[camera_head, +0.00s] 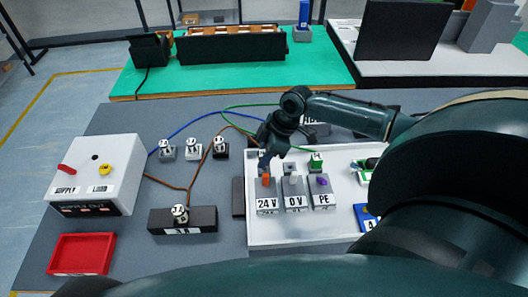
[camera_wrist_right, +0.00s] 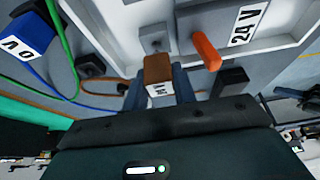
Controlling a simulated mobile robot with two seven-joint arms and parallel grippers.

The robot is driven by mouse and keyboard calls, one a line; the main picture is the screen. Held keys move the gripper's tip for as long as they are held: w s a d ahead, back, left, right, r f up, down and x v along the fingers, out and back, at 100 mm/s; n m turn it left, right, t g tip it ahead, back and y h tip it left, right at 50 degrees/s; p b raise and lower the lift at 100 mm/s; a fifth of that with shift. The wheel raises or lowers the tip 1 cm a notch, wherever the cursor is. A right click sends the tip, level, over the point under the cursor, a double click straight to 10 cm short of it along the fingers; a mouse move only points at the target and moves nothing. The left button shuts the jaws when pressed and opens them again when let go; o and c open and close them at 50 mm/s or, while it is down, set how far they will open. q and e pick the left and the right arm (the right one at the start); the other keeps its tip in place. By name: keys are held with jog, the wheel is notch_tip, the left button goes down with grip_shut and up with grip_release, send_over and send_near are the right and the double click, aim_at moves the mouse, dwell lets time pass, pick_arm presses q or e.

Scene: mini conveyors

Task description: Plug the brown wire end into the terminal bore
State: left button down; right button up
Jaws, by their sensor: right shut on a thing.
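The brown wire end (camera_wrist_right: 158,76) is a small brown block with a pale label, held between the fingers of my right gripper (camera_wrist_right: 172,88) in the wrist view. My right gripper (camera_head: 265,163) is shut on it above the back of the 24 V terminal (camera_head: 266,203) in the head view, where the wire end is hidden. A grey block (camera_wrist_right: 153,38) lies just beyond the wire end in the wrist view; whether they touch I cannot tell. The 24 V block's orange peg (camera_wrist_right: 206,50) stands beside the wire end. My left gripper is not in view.
The white tray (camera_head: 252,228) holds 0 V (camera_head: 294,202) and PE (camera_head: 323,200) blocks. A green piece (camera_head: 316,161) stands behind them. Blue, green and brown wires cross the grey mat. A white supply box (camera_head: 95,165) and red tray (camera_head: 80,254) are at left.

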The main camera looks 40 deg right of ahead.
dwell(0.4)
jog(key=shift+f+b, duration=0.3)
jog(key=shift+f, duration=0.2)
jog(key=shift+f+b, duration=0.5)
jog(key=shift+f, duration=0.35)
jog(key=o, duration=1.1)
jog(key=shift+c, duration=0.2)
